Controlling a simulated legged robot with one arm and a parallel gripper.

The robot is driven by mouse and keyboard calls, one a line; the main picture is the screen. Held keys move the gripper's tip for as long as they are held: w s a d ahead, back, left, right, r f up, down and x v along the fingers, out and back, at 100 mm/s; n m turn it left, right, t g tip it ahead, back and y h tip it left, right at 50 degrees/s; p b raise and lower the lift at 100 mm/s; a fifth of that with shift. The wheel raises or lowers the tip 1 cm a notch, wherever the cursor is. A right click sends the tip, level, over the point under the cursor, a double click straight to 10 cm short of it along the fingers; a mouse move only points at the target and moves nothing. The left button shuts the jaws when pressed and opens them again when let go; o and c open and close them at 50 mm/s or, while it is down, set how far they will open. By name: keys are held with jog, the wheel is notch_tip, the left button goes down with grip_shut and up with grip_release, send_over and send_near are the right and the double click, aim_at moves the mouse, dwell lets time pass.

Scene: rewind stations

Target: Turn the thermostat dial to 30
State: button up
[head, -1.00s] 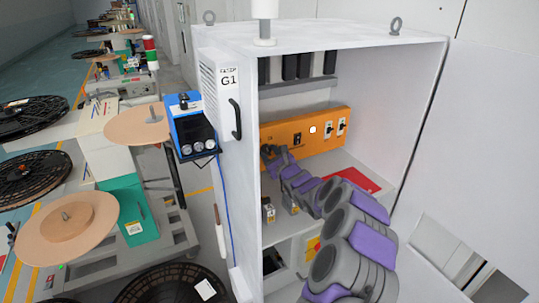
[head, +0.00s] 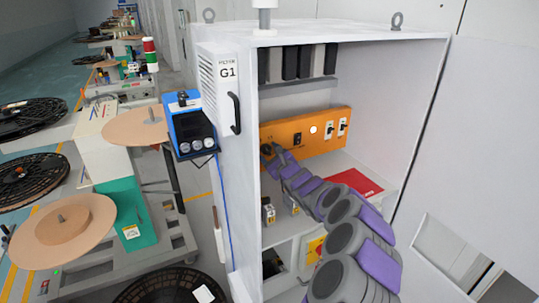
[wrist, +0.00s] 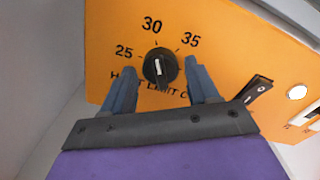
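The black thermostat dial (wrist: 160,67) sits on the orange panel (wrist: 225,40) with 25, 30 and 35 printed around its upper side. My gripper (wrist: 161,62) is open, with one finger on each side of the dial and a small visible gap to each. The fingers partly cover the lettering under the dial.
The cabinet's left wall and door side (head: 227,150) stand close to my gripper. A black switch (wrist: 257,92) and a white round button (wrist: 297,92) are to the right on the panel. A red sheet (head: 355,183) lies on the shelf below.

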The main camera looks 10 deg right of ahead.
jog(key=shift+o, duration=0.5)
jog(key=shift+s+d, duration=0.25)
jog(key=shift+s, duration=0.15)
jog(key=p+v, duration=0.1)
jog(key=v, duration=1.5)
jog(key=shift+s, duration=0.2)
jog(key=shift+s, duration=0.1)
